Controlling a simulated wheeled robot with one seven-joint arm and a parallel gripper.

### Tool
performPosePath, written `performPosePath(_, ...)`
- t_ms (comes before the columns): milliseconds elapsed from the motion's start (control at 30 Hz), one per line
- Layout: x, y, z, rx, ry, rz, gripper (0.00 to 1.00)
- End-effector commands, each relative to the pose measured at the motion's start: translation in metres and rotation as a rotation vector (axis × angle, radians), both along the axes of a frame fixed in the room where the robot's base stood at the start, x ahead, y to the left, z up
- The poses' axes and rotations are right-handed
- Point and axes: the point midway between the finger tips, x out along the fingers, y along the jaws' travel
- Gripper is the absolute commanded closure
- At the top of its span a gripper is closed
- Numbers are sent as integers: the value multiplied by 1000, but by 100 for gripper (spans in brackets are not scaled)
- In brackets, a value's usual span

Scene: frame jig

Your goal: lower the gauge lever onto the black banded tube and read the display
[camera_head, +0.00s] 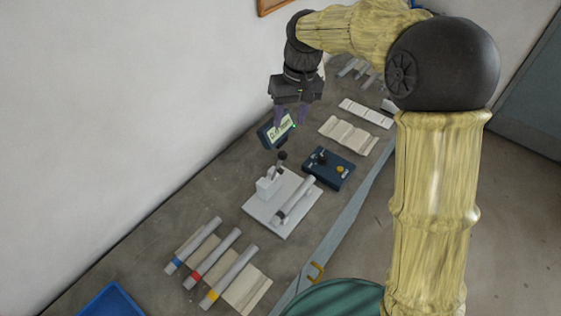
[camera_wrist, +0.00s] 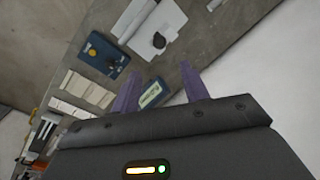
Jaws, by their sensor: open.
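The gauge is a pale base plate (camera_head: 258,212) with a block and a short lever ending in a black knob (camera_head: 282,155). The knob stands clear of the tube, so the lever looks raised. It also shows in the wrist view (camera_wrist: 158,40). A grey tube (camera_head: 300,194) lies on the plate, with a dark band near its lower end. The display (camera_head: 275,132) stands behind the gauge, partly covered by my fingers; its text is too small to read. My gripper (camera_head: 291,122) is open and empty above the display, its purple fingers apart in the wrist view (camera_wrist: 160,70).
A dark blue box (camera_head: 329,168) with a yellow knob sits right of the gauge. Tubes with blue, red and yellow bands (camera_head: 222,268) lie on a rack at front left. A grooved beige holder (camera_head: 348,135) and white strip (camera_head: 366,113) lie farther back. A blue bin (camera_head: 108,302) stands lower left.

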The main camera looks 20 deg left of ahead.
Motion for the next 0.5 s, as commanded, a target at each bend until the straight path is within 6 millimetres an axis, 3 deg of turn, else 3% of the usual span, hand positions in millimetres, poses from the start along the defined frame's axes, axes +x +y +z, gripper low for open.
performPosePath(267,-1,1,-10,-1,2,-1,55)
performPosePath(500,-5,5,-46,-3,4,0,55)
